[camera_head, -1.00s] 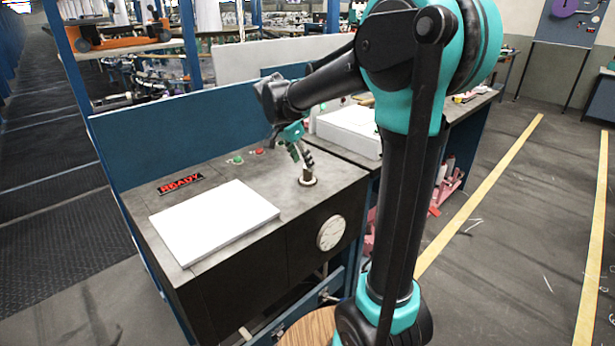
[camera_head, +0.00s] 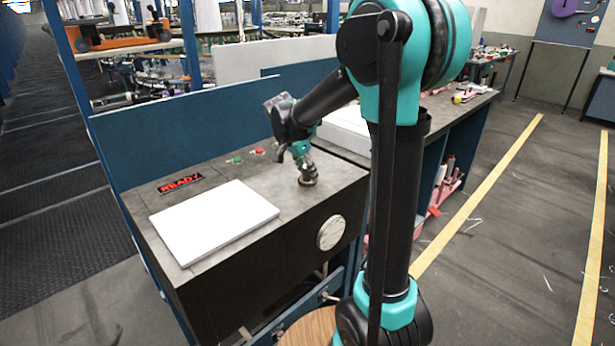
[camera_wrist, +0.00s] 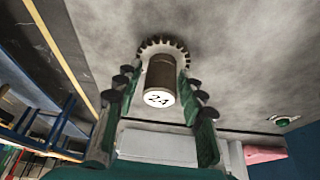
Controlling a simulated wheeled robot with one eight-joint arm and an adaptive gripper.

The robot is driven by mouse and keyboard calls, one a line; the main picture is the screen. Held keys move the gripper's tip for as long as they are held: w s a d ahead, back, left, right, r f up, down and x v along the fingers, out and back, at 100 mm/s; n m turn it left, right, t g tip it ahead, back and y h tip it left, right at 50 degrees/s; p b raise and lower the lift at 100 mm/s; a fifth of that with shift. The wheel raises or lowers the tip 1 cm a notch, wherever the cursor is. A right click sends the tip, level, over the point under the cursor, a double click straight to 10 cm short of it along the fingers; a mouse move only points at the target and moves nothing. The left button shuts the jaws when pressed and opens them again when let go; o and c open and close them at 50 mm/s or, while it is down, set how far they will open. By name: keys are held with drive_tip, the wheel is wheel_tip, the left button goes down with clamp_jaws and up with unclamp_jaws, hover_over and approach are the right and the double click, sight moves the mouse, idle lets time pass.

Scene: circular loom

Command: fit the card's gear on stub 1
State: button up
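A toothed gear (camera_wrist: 178,47) shows in the wrist view against the grey bench top. A brown cylindrical hub (camera_wrist: 160,72) stands out from its middle, with a white end marked "24". In the head view this piece (camera_head: 308,182) is a small round shape on the bench, mostly covered by my gripper. My gripper (camera_wrist: 159,78) has one finger on each side of the hub. A gap shows between the left finger and the hub, and the fingers look open around it. Any stub under the gear is hidden. I cannot make out a card.
A white slab (camera_head: 214,222) lies on the bench (camera_head: 145,203), left of my gripper. A red READY sign (camera_head: 181,183), a green button (camera_head: 237,160) and a red button (camera_head: 258,151) sit behind. A blue panel (camera_head: 190,130) edges the back. A dial (camera_head: 331,232) is on the front.

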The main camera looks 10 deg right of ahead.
clamp_jaws()
